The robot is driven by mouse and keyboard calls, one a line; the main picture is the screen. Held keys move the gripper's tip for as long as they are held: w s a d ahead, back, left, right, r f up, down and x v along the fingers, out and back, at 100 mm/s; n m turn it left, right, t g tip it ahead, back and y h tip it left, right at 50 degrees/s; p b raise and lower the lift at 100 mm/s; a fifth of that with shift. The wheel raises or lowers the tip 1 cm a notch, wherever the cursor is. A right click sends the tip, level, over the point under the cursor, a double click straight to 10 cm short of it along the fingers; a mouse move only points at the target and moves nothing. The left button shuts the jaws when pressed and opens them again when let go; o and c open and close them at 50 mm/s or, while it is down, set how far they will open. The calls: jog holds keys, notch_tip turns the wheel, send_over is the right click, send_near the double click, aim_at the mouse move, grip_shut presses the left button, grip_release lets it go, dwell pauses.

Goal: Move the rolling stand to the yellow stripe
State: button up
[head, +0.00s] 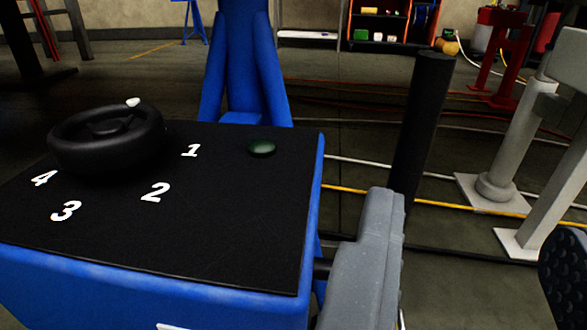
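A blue box-shaped unit (120,290) with a black top fills the lower left. On its top are a black round knob (105,140) with a white mark, numbers 1 to 4, and a green button (262,148). A grey arm (362,262) and an upright black post (420,125) stand at its right side. Behind it is a blue stand (240,60) with splayed legs; its feet are partly hidden and no wheels show. I cannot tell which is the rolling stand. A yellow stripe (460,205) crosses the floor at right. A dark ribbed pad, apparently of my gripper (566,275), shows at the right edge.
Grey posts on floor plates (490,190) stand at the right. Red stands (500,60) and a shelf unit (395,25) are at the back. Cables or lines (380,95) cross the floor. Another yellow line (150,50) lies far left. Open floor shows behind the post.

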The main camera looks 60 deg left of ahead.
aim_at(422, 125)
jog(key=b+x, duration=0.1)
jog(key=x, duration=0.3)
jog(key=b+x, duration=0.1)
jog(key=x, duration=0.4)
jog(key=b+x, duration=0.1)
jog(key=x, duration=0.3)
jog(key=shift+s+a+f, duration=0.1)
jog(key=shift+a+f, duration=0.25)
jog(key=shift+a, duration=0.15)
grip_shut()
